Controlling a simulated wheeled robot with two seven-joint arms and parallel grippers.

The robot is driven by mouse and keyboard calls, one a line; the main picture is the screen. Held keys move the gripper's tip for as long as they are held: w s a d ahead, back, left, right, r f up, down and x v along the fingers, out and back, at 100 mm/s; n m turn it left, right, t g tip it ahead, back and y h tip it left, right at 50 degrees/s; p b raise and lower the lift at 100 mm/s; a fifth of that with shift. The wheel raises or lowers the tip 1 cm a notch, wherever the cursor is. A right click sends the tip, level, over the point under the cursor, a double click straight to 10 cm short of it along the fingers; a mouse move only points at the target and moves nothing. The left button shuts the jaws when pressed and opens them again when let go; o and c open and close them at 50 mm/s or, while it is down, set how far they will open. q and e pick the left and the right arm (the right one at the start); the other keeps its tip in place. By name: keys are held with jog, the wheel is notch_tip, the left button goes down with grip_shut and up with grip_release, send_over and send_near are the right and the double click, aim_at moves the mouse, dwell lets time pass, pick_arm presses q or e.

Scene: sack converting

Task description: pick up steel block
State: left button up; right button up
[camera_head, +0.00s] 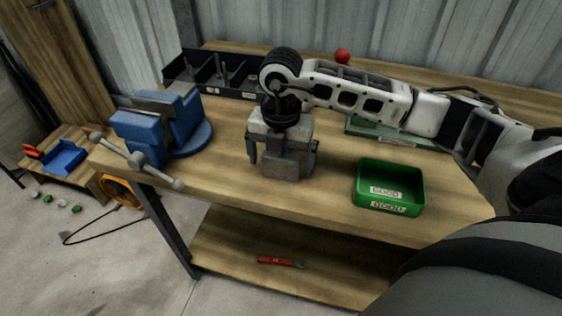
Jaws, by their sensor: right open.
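A grey steel block (281,169) sits on the wooden workbench (330,205), near its middle. My right gripper (282,160) points straight down over the block. Its jaws are open, with one finger on the left side of the block and the other on the right. A gap shows between the block and the left finger; I cannot tell whether the right finger touches it. The gripper's body hides the top of the block. My left gripper is not in view.
A blue vise (160,130) stands at the bench's left. A black divided bin (215,75) is behind it. A green tray (390,187) labelled GOOD stands to the right. A red ball (343,56) is at the back. A red tool (281,262) lies on the lower shelf.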

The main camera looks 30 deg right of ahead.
jog(key=shift+f, duration=0.75)
jog(key=c, duration=1.3)
jog(key=shift+w+r, duration=0.1)
jog(key=shift+c, duration=0.3)
jog(key=shift+r, duration=0.1)
